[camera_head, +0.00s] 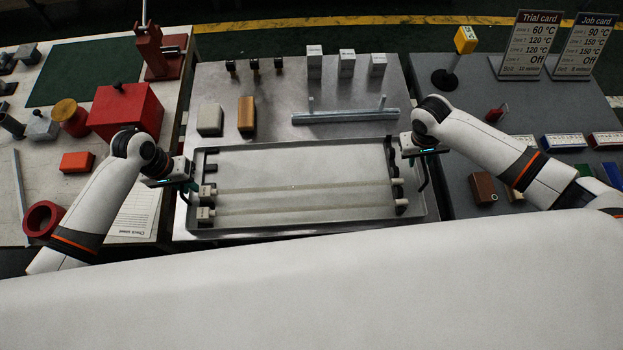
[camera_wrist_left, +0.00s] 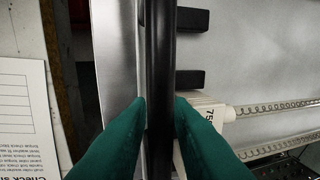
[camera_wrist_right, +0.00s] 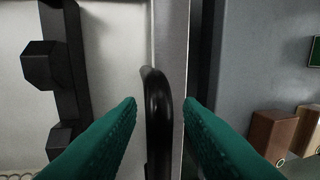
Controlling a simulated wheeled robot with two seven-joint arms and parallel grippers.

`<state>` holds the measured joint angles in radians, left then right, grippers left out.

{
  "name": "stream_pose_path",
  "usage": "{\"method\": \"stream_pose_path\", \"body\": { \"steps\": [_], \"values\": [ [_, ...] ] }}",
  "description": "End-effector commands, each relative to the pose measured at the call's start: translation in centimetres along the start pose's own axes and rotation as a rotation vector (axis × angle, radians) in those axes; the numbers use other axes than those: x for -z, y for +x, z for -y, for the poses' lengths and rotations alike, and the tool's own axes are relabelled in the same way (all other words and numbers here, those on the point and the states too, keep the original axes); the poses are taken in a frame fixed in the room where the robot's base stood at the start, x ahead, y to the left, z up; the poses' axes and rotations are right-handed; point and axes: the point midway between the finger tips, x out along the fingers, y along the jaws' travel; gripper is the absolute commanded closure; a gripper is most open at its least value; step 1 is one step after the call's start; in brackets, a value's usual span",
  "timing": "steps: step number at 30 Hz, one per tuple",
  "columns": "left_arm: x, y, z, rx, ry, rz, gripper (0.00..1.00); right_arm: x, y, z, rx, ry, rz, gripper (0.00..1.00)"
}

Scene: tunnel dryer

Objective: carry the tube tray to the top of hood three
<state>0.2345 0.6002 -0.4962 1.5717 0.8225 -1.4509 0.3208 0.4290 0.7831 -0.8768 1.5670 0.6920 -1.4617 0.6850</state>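The tube tray (camera_head: 290,160) is a shallow grey metal tray on the middle bench, level, with black notched holders and two long clear tubes (camera_head: 300,188) with pale end blocks lying across it. Its left black bar handle (camera_wrist_left: 160,60) runs between my left gripper's (camera_wrist_left: 161,100) green fingers, which press close on both sides. Its right black handle (camera_wrist_right: 157,110) stands between my right gripper's (camera_wrist_right: 160,102) fingers, with a gap on each side. In the head view my left gripper (camera_head: 192,180) and right gripper (camera_head: 420,168) are at opposite ends of the tray. I cannot identify hood three.
Behind the tray lie a metal bar (camera_head: 345,116), a grey block (camera_head: 210,119) and an orange-brown block (camera_head: 246,115). A red box (camera_head: 125,108) stands on the left bench. Brown blocks (camera_head: 482,187) and two card signs (camera_head: 532,45) are on the right bench. A large white surface (camera_head: 310,290) fills the foreground.

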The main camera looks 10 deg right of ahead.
Motion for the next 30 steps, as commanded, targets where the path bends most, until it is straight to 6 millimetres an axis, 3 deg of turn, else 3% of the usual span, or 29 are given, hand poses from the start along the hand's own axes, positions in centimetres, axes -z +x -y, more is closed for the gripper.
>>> {"method": "stream_pose_path", "body": {
  "steps": [2, 5, 8, 23, 30],
  "values": [
    [0.0, 0.0, 0.0, 0.000, 0.000, 0.000, 0.80, 0.0, 0.0, 0.0, 0.000, 0.000, 0.000, 0.67],
    [0.0, 0.0, 0.0, 0.001, 0.000, 0.000, 0.97, 0.0, 0.0, 0.0, 0.000, 0.000, 0.000, 0.83],
    [0.0, 0.0, 0.0, 0.001, 0.000, 0.000, 1.00, 0.0, 0.0, 0.0, 0.000, 0.000, 0.000, 1.00],
    [-0.1, -0.3, 0.1, 0.001, 0.000, 0.002, 1.00, -0.1, -0.3, 0.0, -0.001, 0.001, 0.001, 1.00],
    [-0.1, -1.5, 0.3, 0.001, 0.000, 0.002, 1.00, -0.1, -1.5, 0.3, 0.000, 0.001, 0.001, 1.00]
  ]
}}
